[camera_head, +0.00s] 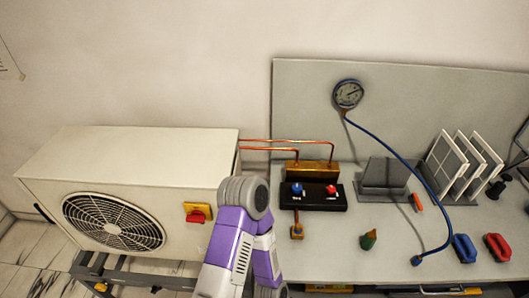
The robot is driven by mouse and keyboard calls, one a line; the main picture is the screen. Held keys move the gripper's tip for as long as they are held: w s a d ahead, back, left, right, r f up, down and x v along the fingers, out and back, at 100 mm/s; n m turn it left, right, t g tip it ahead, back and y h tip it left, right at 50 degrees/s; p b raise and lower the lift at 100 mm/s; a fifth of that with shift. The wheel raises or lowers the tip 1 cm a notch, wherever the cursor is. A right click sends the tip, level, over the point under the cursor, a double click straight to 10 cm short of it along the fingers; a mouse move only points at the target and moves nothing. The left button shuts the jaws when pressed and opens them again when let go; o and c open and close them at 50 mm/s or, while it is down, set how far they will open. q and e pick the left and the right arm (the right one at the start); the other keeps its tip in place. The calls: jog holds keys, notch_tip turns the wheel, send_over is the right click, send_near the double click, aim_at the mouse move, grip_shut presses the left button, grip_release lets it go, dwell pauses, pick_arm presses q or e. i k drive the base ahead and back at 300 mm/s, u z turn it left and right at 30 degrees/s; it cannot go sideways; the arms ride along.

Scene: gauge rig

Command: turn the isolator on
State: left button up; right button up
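The isolator (197,213) is a red handle on a yellow plate, on the front right of the cream outdoor unit (130,165). The handle looks roughly level, but it is too small for me to read any on or off marking. One of my purple and white arms rises from the bottom edge just right of the isolator, bent at a grey joint. I cannot tell which arm it is. Neither of my grippers shows in this view.
The bench (335,250) right of my arm bears a black block with a blue and a red knob (315,195), a green-tipped part (369,239), and blue (464,248) and red (497,247) items. A gauge (347,94) hangs on the back panel with a blue hose.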

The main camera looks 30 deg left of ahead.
aim_at(197, 216)
jog(key=u, duration=1.95)
jog(key=k, duration=0.4)
jog(key=u, duration=0.8)
jog(key=i, duration=0.75)
jog(key=z, duration=0.55)
